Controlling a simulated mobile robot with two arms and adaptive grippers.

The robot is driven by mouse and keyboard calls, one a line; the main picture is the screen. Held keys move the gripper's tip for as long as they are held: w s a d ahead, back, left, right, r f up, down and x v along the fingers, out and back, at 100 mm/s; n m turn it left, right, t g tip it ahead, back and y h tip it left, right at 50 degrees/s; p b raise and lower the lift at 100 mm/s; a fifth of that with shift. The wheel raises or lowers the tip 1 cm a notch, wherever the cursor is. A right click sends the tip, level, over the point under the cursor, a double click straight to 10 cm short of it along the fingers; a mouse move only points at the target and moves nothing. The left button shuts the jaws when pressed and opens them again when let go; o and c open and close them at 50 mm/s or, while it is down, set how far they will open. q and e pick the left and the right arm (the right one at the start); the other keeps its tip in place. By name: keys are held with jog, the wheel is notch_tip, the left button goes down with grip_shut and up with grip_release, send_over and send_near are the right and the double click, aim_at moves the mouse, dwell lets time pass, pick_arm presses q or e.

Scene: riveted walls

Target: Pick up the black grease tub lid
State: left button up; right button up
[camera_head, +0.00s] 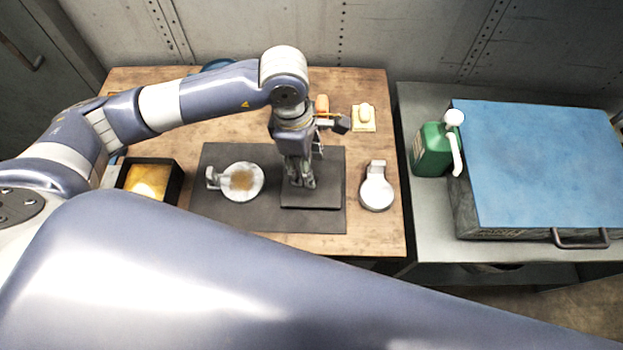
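A flat black square piece, which looks like the grease tub lid (322,198), lies on the dark mat (225,217) at its right side. My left gripper (299,184) points down over the lid's left part and hides some of it. I cannot tell whether its fingertips touch the lid or how far apart they are. The open black grease tub (177,180), with yellow grease inside, stands left of the mat, partly behind my arm. My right gripper is out of view.
A white handled dish (241,182) with brown contents sits on the mat. Another handled pale dish (376,193) stands right of it. Behind are an orange item (322,104) and a cream block (364,118). A green can (433,150) and blue-topped box (540,160) occupy the right bench.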

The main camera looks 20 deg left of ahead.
aim_at(326, 193)
pick_arm(q)
jog(key=f, duration=0.1)
jog(key=f+p, duration=0.1)
jog(key=f, duration=0.1)
jog(key=f+p, duration=0.1)
jog(key=shift+w+d+f, duration=0.2)
jog(key=shift+d+f, duration=0.2)
jog(key=shift+f, duration=0.1)
jog(key=shift+c, duration=0.6)
jog(key=c, duration=0.9)
grip_shut()
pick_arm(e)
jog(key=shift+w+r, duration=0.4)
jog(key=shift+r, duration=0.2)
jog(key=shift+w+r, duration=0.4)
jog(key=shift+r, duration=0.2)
